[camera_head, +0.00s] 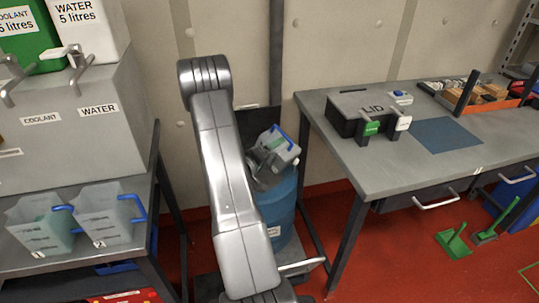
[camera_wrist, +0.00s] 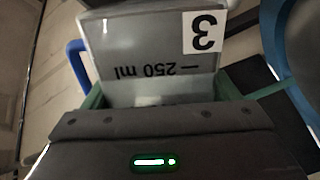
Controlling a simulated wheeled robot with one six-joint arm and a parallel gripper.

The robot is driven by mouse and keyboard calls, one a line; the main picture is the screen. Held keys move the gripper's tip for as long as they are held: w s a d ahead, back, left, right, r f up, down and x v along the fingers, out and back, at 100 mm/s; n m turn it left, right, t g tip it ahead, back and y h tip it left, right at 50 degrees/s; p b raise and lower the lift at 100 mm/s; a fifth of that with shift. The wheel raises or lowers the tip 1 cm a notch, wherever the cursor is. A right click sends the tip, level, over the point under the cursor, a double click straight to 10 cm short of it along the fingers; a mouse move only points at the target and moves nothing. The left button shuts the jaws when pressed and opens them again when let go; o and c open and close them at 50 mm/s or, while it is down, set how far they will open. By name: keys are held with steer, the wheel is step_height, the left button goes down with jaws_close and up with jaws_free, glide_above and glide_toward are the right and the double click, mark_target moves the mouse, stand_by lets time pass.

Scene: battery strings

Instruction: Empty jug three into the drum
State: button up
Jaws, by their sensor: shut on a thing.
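Jug three (camera_head: 283,147) is a clear jug with a blue handle, held tilted above the blue drum (camera_head: 284,212). In the wrist view the jug (camera_wrist: 150,55) shows its "3" label and 250 ml mark upside down. My gripper (camera_head: 262,163) is shut on the jug; in the wrist view its green-edged fingers (camera_wrist: 160,97) are on either side of it. The drum's blue edge (camera_wrist: 294,60) shows at the right of the wrist view. The drum's opening is largely hidden by my gripper and arm, and I cannot tell whether liquid is in the jug or flowing.
Jug one (camera_head: 38,228) and jug two (camera_head: 106,217) stand on the left bench (camera_head: 70,249), below the coolant and water taps. The right table (camera_head: 440,167) carries a black lidded box (camera_head: 364,112), a blue mat (camera_head: 447,135) and an orange tray (camera_head: 490,105). A dustpan (camera_head: 454,243) lies on the red floor.

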mark_target(263, 143)
steer(key=shift+w+a+r+n+p, duration=0.2)
steer(key=shift+r+n+p, duration=0.45)
steer(key=shift+p, duration=0.25)
stand_by(0.8)
steer(key=shift+w+r+n+p, duration=0.1)
steer(key=shift+r+n+p, duration=0.1)
steer(key=shift+n+p, duration=0.25)
steer(key=shift+w+a+r+n+p, duration=0.1)
steer(key=shift+a+r+n+p, duration=0.15)
steer(key=shift+p, duration=0.3)
stand_by(0.6)
steer(key=shift+d, duration=0.1)
steer(key=shift+w+r+n+p, duration=0.15)
steer(key=shift+r+n+p, duration=0.05)
steer(key=shift+n+p, duration=0.3)
steer(key=shift+w+a+r+n+p, duration=0.1)
steer(key=shift+a+r+n+p, duration=0.1)
steer(key=shift+n+p, duration=0.1)
stand_by(0.7)
steer(key=shift+w+a+r+n+p, duration=0.2)
steer(key=shift+n+p, duration=0.25)
steer(key=shift+p, duration=0.15)
steer(key=shift+r+p, duration=0.1)
steer(key=shift+p, duration=0.7)
stand_by(1.5)
